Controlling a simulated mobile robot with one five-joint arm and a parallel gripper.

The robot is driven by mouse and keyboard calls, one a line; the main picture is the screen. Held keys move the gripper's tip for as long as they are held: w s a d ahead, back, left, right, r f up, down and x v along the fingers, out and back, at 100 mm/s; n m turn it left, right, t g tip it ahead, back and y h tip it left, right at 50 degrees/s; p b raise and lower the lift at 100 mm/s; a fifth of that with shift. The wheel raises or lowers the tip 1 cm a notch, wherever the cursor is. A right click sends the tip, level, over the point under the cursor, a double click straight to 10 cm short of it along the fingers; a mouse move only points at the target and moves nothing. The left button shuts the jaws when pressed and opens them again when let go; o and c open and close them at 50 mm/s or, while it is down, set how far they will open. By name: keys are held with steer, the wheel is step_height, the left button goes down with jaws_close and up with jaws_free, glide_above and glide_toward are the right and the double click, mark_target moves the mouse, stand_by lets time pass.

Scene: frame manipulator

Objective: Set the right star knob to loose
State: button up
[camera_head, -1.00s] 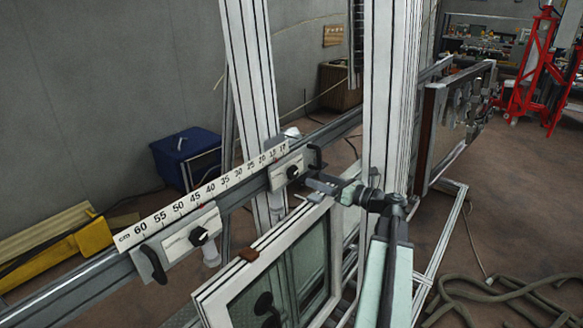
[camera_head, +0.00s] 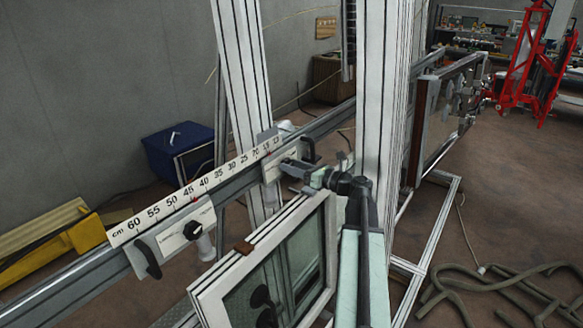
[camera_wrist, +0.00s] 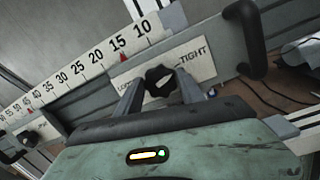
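The right star knob (camera_wrist: 158,80) is black with a white mark on its face, on a light plate (camera_wrist: 200,62) in the wrist view. The plate reads TIGHT to the right of the knob; the partly hidden word to the left looks like LOOSE. The white mark slants up toward the TIGHT side. My gripper (camera_wrist: 160,77) is open, one finger on each side of the knob, with gaps that seem to remain. In the head view my gripper (camera_head: 290,166) is at the right plate and hides the knob. The left star knob (camera_head: 193,230) sits on its own plate.
A centimetre scale (camera_head: 170,202) runs along the rail above both plates. A black handle (camera_wrist: 246,38) stands right of the right plate. A framed window (camera_head: 275,262) is below the rail, and a white upright post (camera_head: 375,100) rises close to my arm.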

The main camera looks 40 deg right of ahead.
steer(key=shift+a, duration=0.1)
steer(key=c, duration=0.5)
steer(key=shift+n, duration=0.3)
steer(key=shift+s+a+f+n+g+h+p, duration=0.1)
steer(key=shift+n+g+h+p, duration=0.5)
steer(key=shift+n, duration=4.2)
steer(key=shift+a+r+n+g+y+p, duration=0.15)
steer(key=shift+n+p, duration=0.9)
steer(key=shift+n, duration=3.75)
steer(key=shift+s+d+f+n+g+h+p, duration=0.25)
steer(key=shift+n+p, duration=0.6)
steer(key=shift+n, duration=3.95)
steer(key=shift+w+a+r, duration=0.1)
steer(key=shift+w+a, duration=0.1)
